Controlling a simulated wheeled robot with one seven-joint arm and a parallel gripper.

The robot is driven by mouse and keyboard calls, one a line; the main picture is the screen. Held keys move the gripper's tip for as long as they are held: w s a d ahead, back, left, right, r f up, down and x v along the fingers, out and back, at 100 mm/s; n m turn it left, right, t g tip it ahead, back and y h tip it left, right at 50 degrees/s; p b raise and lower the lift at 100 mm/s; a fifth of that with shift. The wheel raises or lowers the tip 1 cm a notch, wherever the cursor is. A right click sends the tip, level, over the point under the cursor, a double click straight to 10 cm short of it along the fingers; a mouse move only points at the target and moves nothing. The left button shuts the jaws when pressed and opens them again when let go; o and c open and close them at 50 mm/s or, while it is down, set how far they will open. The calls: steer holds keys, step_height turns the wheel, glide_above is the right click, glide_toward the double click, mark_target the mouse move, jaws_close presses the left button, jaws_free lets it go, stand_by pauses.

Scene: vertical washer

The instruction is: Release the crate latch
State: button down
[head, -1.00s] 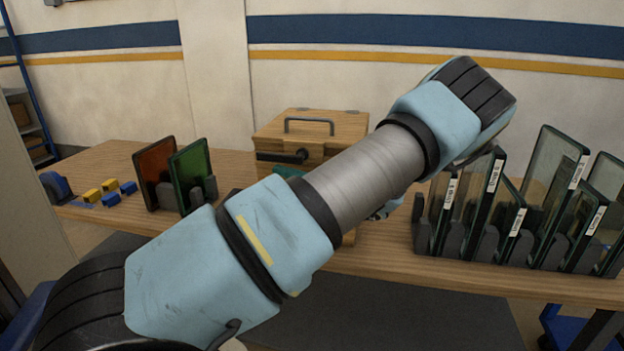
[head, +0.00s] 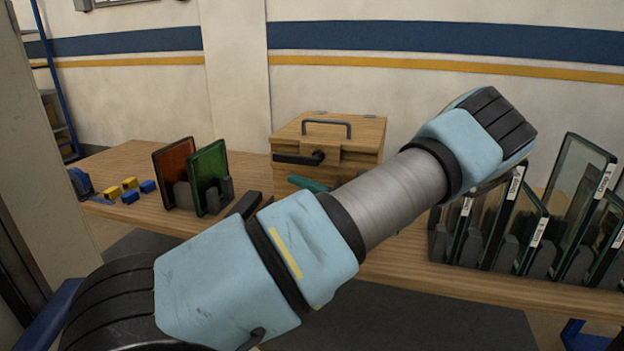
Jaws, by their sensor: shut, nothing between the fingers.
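The wooden crate (head: 345,140) stands at the back of the table, its lid closed, with a dark bar handle (head: 326,126) on top. The crate latch, a black lever (head: 298,159), lies across the upper front and points left, about level. A teal piece (head: 308,184) shows low at the crate's front; I cannot tell what it is. My arm crosses in front of the crate's lower right part and hides it. My gripper is not in view; my own arm covers the space beyond it.
On the wooden table (head: 125,160), a red plate (head: 173,170) and a green plate (head: 208,178) stand in dark holders left of the crate. Small yellow and blue blocks (head: 130,190) lie farther left. Several labelled glass plates (head: 565,195) stand in a rack at right.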

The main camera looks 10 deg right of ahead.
steer(key=b+v, duration=0.4)
steer(key=v, duration=0.6)
steer(key=shift+f, duration=0.5)
steer(key=shift+d, duration=0.15)
